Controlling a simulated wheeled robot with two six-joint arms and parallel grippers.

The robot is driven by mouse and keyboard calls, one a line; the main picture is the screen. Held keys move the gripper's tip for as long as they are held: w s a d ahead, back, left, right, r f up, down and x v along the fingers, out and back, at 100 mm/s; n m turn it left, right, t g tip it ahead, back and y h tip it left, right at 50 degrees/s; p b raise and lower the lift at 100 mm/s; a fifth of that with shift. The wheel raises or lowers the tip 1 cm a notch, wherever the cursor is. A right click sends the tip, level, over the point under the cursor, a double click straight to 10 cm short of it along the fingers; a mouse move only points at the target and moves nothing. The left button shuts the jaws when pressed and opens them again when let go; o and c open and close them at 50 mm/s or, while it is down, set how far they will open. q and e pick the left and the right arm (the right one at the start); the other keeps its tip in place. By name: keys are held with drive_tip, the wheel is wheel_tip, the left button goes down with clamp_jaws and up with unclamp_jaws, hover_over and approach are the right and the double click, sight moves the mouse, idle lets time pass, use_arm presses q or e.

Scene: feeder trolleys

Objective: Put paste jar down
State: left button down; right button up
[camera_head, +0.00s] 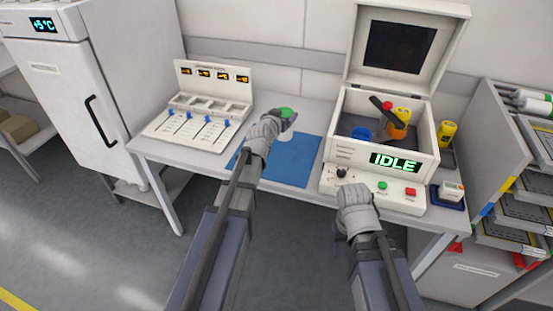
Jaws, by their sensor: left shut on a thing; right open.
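A paste jar with a green lid and a white body (285,135) is at the back part of the blue mat (291,172). My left gripper (283,120) is shut on the jar near its lid; the wrist and fingers hide part of it. I cannot tell whether the jar's base touches the mat. My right gripper (354,190) is open at the front edge of the table, in front of the machine; its fingers are mostly hidden by its own wrist.
An open-lidded machine (341,151) reading IDLE holds yellow, orange and blue containers. A yellow jar (446,131) stands right of it, near a small device (451,191). A white slotted station (205,115) is at the left. A fridge (85,90) stands left of the table.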

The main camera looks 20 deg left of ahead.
sight(283, 140)
use_arm(q)
drive_tip(key=shift+d+f+b, duration=0.1)
drive_tip(key=shift+f+b, duration=3.05)
drive_tip(key=shift+f, duration=0.45)
wheel_tip(283, 140, down, 4)
drive_tip(key=b, duration=0.4)
drive_tip(key=shift+r, duration=0.2)
drive_tip(key=shift+f, duration=0.15)
unclamp_jaws()
